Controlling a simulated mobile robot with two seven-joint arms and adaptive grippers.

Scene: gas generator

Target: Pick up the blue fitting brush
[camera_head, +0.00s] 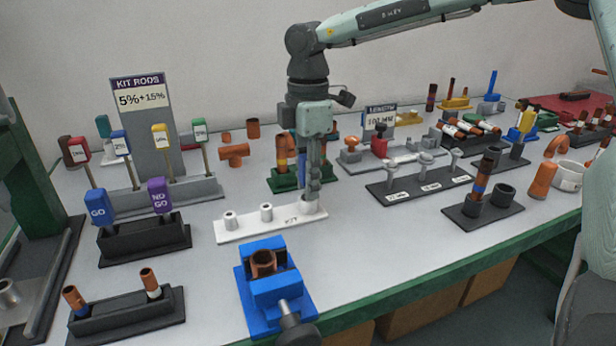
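I cannot surely make out the blue fitting brush. A slim blue upright piece (491,84) stands at the back right and may be it, but it is too small to tell. The blue upright is far to the right of and behind the gripper. My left gripper is not in view.
A blue vise (270,290) holding a copper piece stands at the front. A black rack (145,238) with blue and purple tags is on the left. A dark tray (420,178) with grey fittings lies right of the gripper. Bare table shows between the vise and the right-hand racks.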

